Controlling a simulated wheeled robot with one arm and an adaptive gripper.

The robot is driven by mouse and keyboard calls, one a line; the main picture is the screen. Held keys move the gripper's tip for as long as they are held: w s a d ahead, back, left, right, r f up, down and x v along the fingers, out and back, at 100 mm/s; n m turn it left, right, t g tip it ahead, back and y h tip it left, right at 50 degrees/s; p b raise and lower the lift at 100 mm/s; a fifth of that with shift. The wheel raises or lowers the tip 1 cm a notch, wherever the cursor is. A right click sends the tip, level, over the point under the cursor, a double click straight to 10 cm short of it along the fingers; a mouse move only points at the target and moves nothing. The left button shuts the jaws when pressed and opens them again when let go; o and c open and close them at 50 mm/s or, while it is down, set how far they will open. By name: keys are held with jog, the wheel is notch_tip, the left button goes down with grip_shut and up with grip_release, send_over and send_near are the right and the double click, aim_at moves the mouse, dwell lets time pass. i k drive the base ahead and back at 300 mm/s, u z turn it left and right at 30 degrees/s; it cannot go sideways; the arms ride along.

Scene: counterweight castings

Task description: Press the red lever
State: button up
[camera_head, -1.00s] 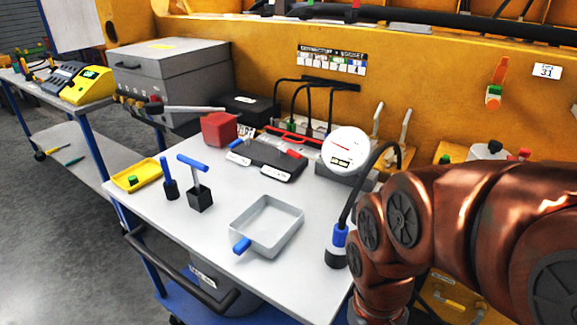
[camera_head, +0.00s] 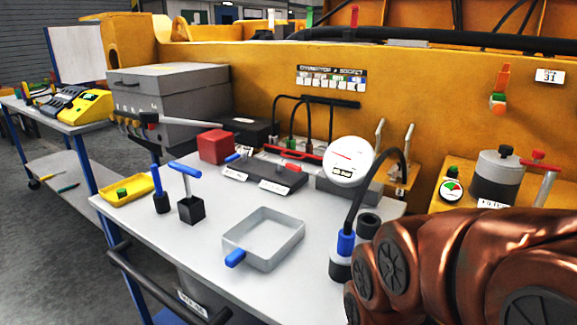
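Several red-ended parts show, and I cannot tell which is the red lever. A red handle (camera_head: 539,156) sits on a pale upright bar beside a grey canister at the right. A small red grip (camera_head: 291,168) lies on a dark flat box (camera_head: 272,179) on the white table, with a blue grip to its left. A dark-and-red knob (camera_head: 149,117) is on the end of a grey bar in front of the grey cabinet. My copper-coloured arm fills the lower right corner. My gripper is outside the picture.
The white table (camera_head: 206,245) holds a grey tray (camera_head: 262,238), a red block (camera_head: 215,147), blue-handled tools (camera_head: 186,170), a yellow tray (camera_head: 128,189) and a round white gauge (camera_head: 348,160). A black cable (camera_head: 387,155) arches near my arm. The table's front left is clear.

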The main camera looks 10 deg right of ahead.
aim_at(289, 165)
jog(key=k, duration=0.5)
jog(key=u, duration=1.25)
jog(key=i, duration=0.65)
jog(key=z, duration=1.25)
